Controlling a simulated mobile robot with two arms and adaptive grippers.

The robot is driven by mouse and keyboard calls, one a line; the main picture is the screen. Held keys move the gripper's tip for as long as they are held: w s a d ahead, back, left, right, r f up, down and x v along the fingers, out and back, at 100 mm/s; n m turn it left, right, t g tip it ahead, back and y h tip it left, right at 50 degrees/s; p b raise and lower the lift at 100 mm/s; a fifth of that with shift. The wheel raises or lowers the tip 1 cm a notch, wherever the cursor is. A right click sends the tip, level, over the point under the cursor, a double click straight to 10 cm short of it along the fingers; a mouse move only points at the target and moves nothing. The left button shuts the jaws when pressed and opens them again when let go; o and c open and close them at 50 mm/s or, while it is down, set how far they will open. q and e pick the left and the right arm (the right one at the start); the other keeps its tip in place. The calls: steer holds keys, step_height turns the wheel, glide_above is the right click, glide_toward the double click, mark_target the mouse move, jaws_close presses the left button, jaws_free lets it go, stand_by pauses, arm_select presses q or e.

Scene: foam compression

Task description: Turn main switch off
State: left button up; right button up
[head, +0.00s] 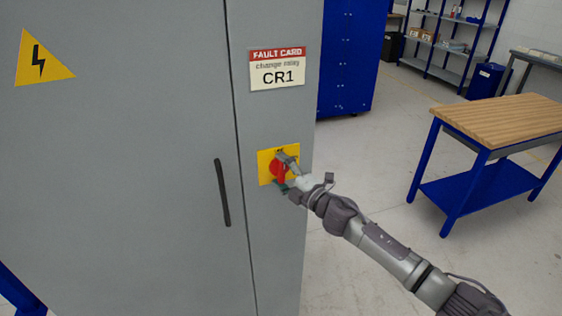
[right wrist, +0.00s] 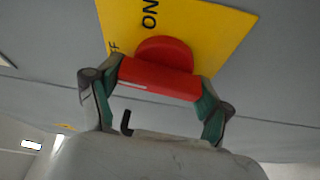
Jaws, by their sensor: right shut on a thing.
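The main switch is a red rotary handle (head: 277,169) on a yellow plate (head: 293,152) on the grey cabinet's narrow front strip. My right gripper (head: 283,169) reaches it from the lower right and is shut on the handle. In the right wrist view the red handle (right wrist: 160,78) sits between the two green-padded fingers, one at each end of its bar. The plate (right wrist: 215,35) there shows "ON" and part of "OFF". The bar runs across the picture with a pale mark near its left end. I cannot tell which label it points to. My left gripper is not in view.
The grey cabinet (head: 130,170) fills the left, with a dark door handle (head: 222,192), a warning triangle (head: 40,62) and a fault card reading CR1 (head: 277,70). A wood-topped blue workbench (head: 500,120) stands at right. Open floor lies between.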

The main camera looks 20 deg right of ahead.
steer(key=shift+n+g+p, duration=0.3)
steer(key=shift+n+p, duration=0.4)
steer(key=shift+p, duration=0.05)
steer(key=shift+f, duration=0.1)
steer(key=o, duration=1.1)
steer(key=v, duration=1.2)
